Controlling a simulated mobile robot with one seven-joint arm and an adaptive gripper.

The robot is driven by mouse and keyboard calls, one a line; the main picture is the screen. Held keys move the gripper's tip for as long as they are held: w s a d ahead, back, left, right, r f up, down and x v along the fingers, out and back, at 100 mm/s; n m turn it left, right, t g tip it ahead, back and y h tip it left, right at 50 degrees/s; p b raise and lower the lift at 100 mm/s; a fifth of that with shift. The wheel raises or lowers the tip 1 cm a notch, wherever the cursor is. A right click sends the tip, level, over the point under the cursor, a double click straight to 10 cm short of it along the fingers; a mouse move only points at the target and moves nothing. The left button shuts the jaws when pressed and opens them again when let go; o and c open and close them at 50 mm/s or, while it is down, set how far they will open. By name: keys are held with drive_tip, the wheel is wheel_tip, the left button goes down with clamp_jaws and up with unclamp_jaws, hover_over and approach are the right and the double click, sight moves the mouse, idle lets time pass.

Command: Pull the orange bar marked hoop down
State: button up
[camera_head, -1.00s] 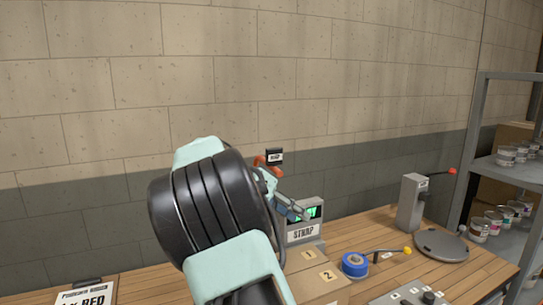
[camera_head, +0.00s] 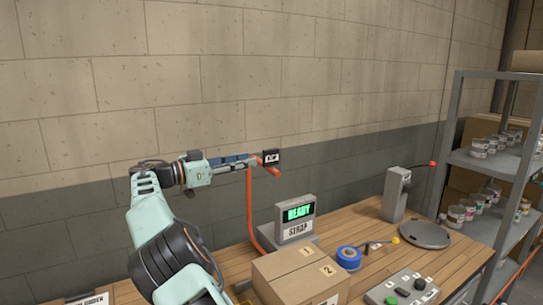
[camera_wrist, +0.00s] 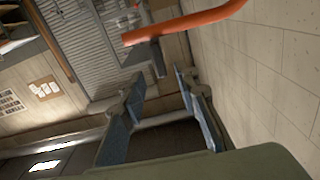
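The orange bar (camera_head: 249,207) is a tall hoop standing at the back of the table, with a black tag (camera_head: 271,157) at its raised top. The tag's lettering is too small to read surely. My gripper (camera_head: 249,160) is level with the top of the hoop, pointing right, its blue fingers close to the bar. In the wrist view the orange bar (camera_wrist: 185,23) lies beyond the fingertips, not between them. There my gripper (camera_wrist: 157,80) is open and empty, with a clear gap between the fingers.
A cardboard box (camera_head: 300,276) stands on the table in front of the hoop. A display reading READY (camera_head: 297,214) over STRAP is right of the hoop's upright. Blue tape (camera_head: 349,257) and a control box (camera_head: 408,290) lie right. The wall is close behind.

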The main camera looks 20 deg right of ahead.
sight(263, 157)
drive_tip(key=d, duration=0.3)
drive_tip(key=w+d+p, duration=0.1)
drive_tip(key=d, duration=0.5)
drive_tip(key=shift+w+d+p, duration=0.1)
drive_tip(key=shift+w+p, duration=0.25)
drive_tip(key=shift+p, duration=0.05)
drive_tip(key=shift+c, duration=0.3)
clamp_jaws()
